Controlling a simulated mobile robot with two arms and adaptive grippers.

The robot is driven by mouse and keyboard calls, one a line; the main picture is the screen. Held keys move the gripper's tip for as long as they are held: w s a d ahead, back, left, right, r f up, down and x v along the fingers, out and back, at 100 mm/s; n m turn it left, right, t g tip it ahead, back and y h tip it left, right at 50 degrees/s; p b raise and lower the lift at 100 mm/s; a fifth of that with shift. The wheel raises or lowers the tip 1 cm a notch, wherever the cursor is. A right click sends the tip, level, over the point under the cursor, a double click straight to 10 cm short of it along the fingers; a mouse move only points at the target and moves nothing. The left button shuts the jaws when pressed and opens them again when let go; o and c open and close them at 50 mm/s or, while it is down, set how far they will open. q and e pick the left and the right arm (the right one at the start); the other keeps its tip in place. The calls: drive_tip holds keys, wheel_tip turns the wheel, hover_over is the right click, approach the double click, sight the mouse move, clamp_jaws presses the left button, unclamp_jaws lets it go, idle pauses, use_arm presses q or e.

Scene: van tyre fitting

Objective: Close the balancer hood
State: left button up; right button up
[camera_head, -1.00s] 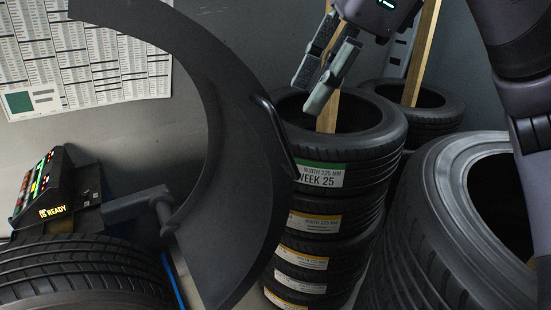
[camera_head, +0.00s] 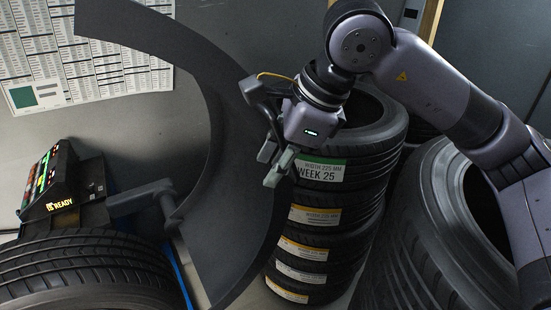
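The balancer hood (camera_head: 235,170) is a wide dark grey curved guard standing raised in the middle of the view. A dark bar handle (camera_head: 255,90) sits on its right edge, and its lower part is hidden behind my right gripper. My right gripper (camera_head: 272,163) is at the hood's right edge, pointing down, beside the handle. Its two fingers look apart; whether the handle lies between them I cannot tell. The balancer's control panel (camera_head: 52,185) reads READY at the left, and a pivot arm (camera_head: 140,200) joins the hood near it. My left gripper is out of view.
A tyre (camera_head: 85,268) fills the lower left, below the hood. A stack of labelled tyres (camera_head: 325,215) stands just right of the hood and behind my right gripper. A larger tyre (camera_head: 425,240) stands at the right, under my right arm. A chart (camera_head: 100,65) hangs on the wall.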

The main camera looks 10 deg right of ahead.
drive_tip(key=shift+c, duration=0.6)
clamp_jaws()
